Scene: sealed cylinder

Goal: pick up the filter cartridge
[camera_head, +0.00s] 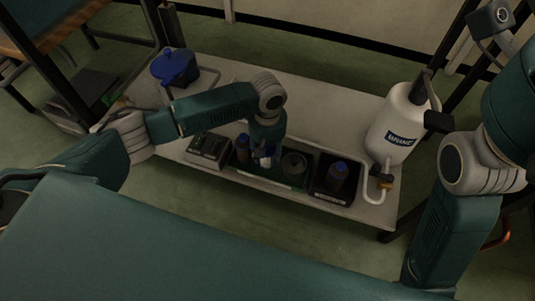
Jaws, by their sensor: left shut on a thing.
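My left gripper (265,154) points down over the green tray on the low bench. It is shut on a small pale, bluish piece, which I take to be the filter cartridge (265,161). The gripper hides most of it, and I cannot tell whether it is clear of the tray. My right arm stands at the right side, but its gripper is out of view.
A dark round part (293,164) sits beside my left gripper. A white labelled tank (400,127) stands at the bench's right end, a blue pot (176,66) at the far left.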

